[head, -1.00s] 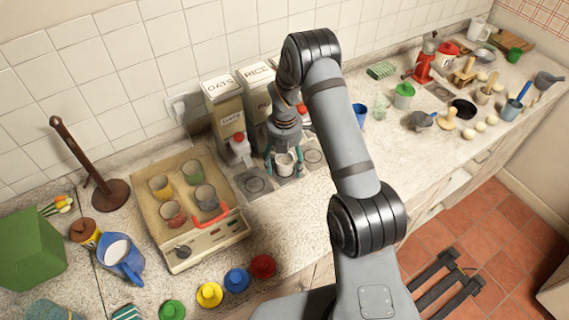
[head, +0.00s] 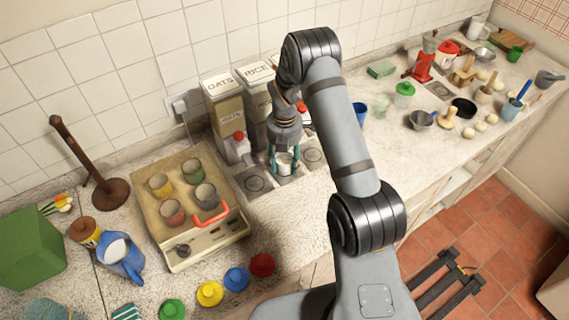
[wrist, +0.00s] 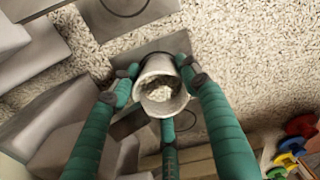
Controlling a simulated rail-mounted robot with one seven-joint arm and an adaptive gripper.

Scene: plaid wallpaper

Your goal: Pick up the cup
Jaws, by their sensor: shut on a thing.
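A small white-grey cup (head: 284,164) stands below the rice dispenser, under my gripper. In the wrist view the cup (wrist: 160,96) is seen from above, with pale, grainy contents inside. My gripper (head: 284,160) has teal fingers and points down at the cup. In the wrist view my gripper (wrist: 158,72) is shut on the cup, with fingertips against its sides and another finger below it in the picture. The cup's underside is hidden, so I cannot tell whether it touches the grey pad.
The oats dispenser (head: 226,110) and rice dispenser (head: 256,95) stand close behind. A beige tray (head: 152,226) with several small cups is at left. Coloured lids, including a red one (head: 262,265), lie in front. Open speckled counter lies right of the pads.

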